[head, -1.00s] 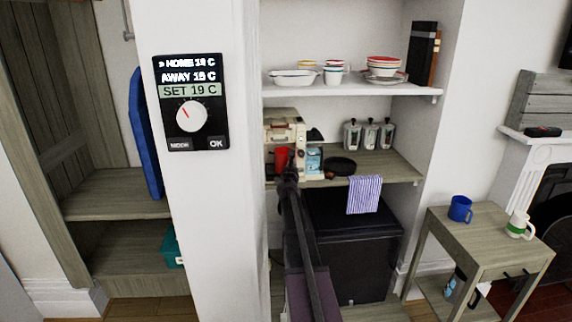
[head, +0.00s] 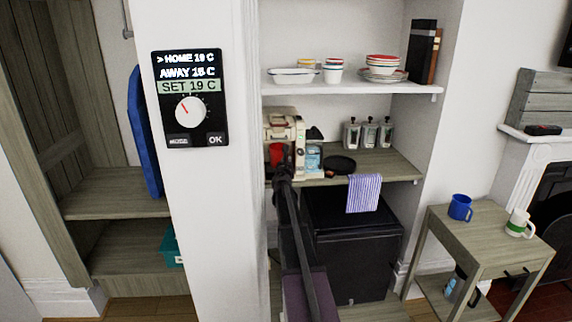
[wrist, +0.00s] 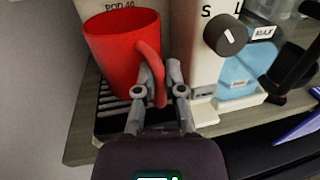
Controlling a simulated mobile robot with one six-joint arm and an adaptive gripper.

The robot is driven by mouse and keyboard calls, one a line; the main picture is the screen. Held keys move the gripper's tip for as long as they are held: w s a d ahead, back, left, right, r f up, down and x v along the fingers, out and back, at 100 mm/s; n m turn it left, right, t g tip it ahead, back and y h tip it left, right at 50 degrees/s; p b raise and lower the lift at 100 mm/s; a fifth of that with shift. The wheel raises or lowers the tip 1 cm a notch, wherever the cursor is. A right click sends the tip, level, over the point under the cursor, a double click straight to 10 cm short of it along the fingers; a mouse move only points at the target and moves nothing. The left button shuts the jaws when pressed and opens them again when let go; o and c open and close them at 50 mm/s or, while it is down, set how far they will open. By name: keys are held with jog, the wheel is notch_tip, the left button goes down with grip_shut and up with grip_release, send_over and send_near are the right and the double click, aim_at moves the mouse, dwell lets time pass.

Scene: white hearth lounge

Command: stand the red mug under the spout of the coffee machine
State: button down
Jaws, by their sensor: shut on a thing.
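The red mug (wrist: 115,55) is upright at the left in the wrist view, its handle facing me. It also shows small in the head view (head: 276,153). My gripper (wrist: 160,92) is shut on the mug's handle; in the head view the arm hides part of the mug and the gripper. The cream coffee machine (head: 283,126) stands on the middle shelf. In the wrist view its dial-bearing body (wrist: 201,75) is right of the mug. The mug is over the slotted drip tray (wrist: 108,123); I cannot tell whether it touches it. The spout is not clearly visible.
A black pan (head: 339,165) and several dispensers (head: 369,134) share the shelf (head: 385,168). A striped towel (head: 364,194) hangs at its edge. A white wall (head: 195,240) closes in on the left.

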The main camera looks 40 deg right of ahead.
jog(key=shift+a+f, duration=0.1)
jog(key=shift+f, duration=0.3)
jog(key=c, duration=0.7)
grip_release()
jog(key=shift+c, duration=0.2)
jog(key=shift+s+r, duration=0.1)
jog(key=v, duration=1.2)
